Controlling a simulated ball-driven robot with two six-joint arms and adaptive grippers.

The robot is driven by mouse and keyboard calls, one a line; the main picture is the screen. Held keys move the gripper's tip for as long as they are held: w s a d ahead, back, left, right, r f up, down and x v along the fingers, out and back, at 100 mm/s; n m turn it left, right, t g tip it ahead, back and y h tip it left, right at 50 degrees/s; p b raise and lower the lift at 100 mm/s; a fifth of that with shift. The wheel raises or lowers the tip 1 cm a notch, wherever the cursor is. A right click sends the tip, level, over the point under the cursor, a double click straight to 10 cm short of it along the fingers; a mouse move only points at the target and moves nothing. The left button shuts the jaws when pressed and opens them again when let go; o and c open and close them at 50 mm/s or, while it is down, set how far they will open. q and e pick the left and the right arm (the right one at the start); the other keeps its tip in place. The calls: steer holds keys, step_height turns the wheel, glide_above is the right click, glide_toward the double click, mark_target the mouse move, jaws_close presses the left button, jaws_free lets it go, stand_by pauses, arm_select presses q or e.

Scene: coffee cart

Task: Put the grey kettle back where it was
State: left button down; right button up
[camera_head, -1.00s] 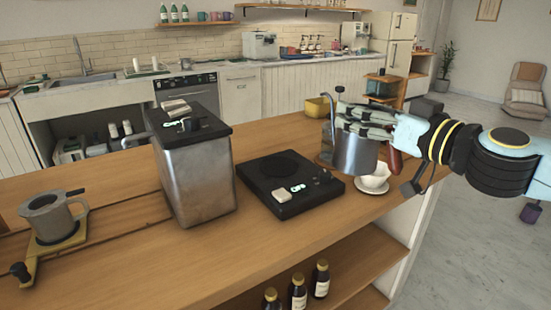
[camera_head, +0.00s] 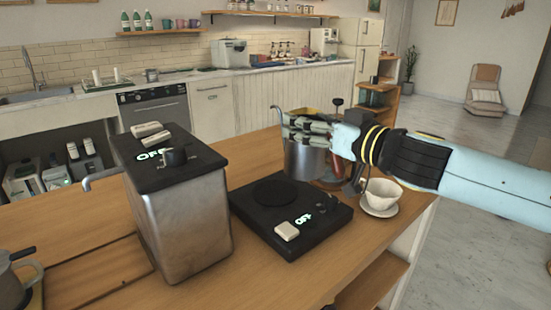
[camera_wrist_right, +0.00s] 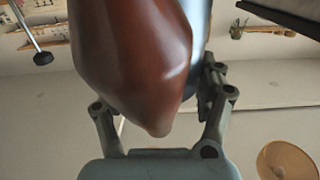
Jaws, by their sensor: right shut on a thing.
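The grey kettle (camera_head: 303,162) is a metal pot with a thin spout on its left, upright behind the black hot plate (camera_head: 255,208) in the head view. My right gripper (camera_head: 303,133) is shut on its red-brown handle, which fills the middle of the right wrist view (camera_wrist_right: 135,65) between the fingers. The gripper hides the kettle's top and much of its right side. I cannot tell whether the kettle's base touches the counter. My left gripper is not in view.
A white cup (camera_head: 382,193) on a saucer stands right of the kettle, close below my right arm. A tall metal box (camera_head: 185,225) with a black lid stands left of the hot plate. A yellow container shows partly behind the gripper. The wooden counter (camera_head: 365,235) is bare at front right.

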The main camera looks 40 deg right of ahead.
steer(key=w+p, duration=0.1)
steer(key=p, duration=0.1)
steer(key=w+p, duration=0.1)
steer(key=p, duration=0.1)
steer(key=w+p, duration=0.1)
steer(key=p, duration=0.1)
steer(key=shift+w+a+f+p, duration=0.25)
steer(key=shift+a+f+p, duration=0.1)
steer(key=shift+a, duration=0.05)
steer(key=w+a+f+b, duration=0.1)
steer(key=w+f, duration=0.3)
steer(key=f, duration=0.4)
steer(key=shift+w, duration=0.35)
steer(key=shift+r, duration=0.1)
